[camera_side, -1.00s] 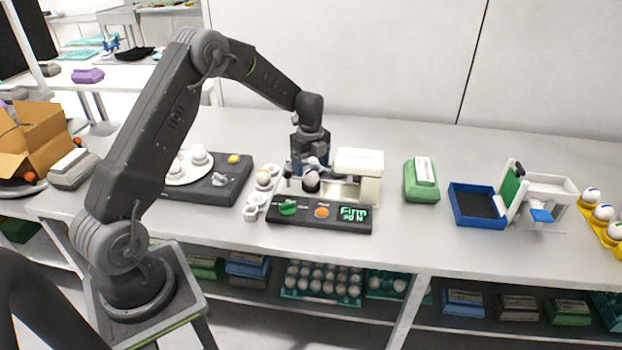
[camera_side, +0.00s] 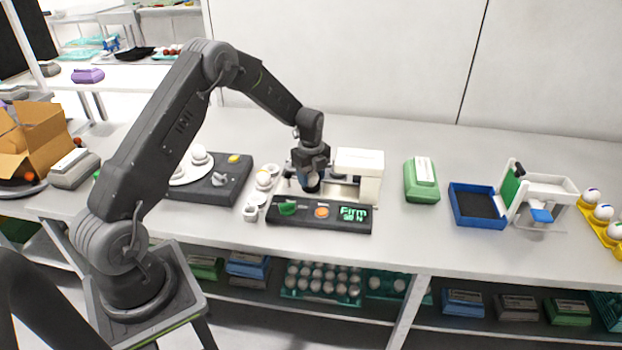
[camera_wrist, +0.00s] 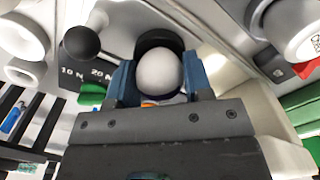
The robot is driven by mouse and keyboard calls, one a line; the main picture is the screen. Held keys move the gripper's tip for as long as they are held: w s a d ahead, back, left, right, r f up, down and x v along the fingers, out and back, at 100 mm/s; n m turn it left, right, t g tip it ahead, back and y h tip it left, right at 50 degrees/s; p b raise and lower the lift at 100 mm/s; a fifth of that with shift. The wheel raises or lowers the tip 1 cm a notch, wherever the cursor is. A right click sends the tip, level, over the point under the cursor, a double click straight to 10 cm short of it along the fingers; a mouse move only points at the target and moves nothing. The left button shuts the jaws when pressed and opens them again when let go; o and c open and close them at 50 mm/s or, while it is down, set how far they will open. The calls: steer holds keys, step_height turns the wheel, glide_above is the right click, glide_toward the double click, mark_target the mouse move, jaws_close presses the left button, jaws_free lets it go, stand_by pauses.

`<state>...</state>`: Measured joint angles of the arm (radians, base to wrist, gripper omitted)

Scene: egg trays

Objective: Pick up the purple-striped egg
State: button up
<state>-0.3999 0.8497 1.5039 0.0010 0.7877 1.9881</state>
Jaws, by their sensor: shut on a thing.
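A white egg (camera_wrist: 160,72) sits between the blue fingers of my gripper (camera_wrist: 158,80) in the wrist view. A dark, purplish band shows at its lower edge, partly hidden. My gripper (camera_side: 311,180) is shut on it, one finger on each side. In the side view the fingers cover most of the egg, at the testing device (camera_side: 320,226). The device has a black base, a white housing and a green display reading "Firm". A black round pad (camera_wrist: 160,42) shows right behind the egg in the wrist view; I cannot tell whether the egg touches it.
The device's white housing (camera_side: 359,162) stands close to the right of my gripper. White cups (camera_side: 251,212), one with an egg (camera_side: 263,180), are to the left. A black unit (camera_side: 222,185) with a white plate lies further left. A green box (camera_side: 421,182) and blue tray (camera_side: 477,207) are right.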

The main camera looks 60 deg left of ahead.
steer(key=shift+r, duration=0.5)
steer(key=r, duration=0.3)
steer(key=shift+s+a+r, duration=0.25)
steer(key=shift+a+r, duration=0.05)
steer(key=shift+r, duration=0.1)
steer(key=s+a+r, duration=0.6)
steer(key=s+a, duration=0.1)
steer(key=s, duration=0.1)
steer(key=w+a+f, duration=0.2)
steer(key=w+f, duration=0.1)
steer(key=w, duration=0.2)
steer(key=w+a+f, duration=0.2)
steer(key=w+a, duration=0.1)
steer(key=w, duration=0.2)
steer(key=shift+d+f, duration=0.2)
steer(key=shift+f, duration=2.9)
steer(key=shift+f, duration=0.6)
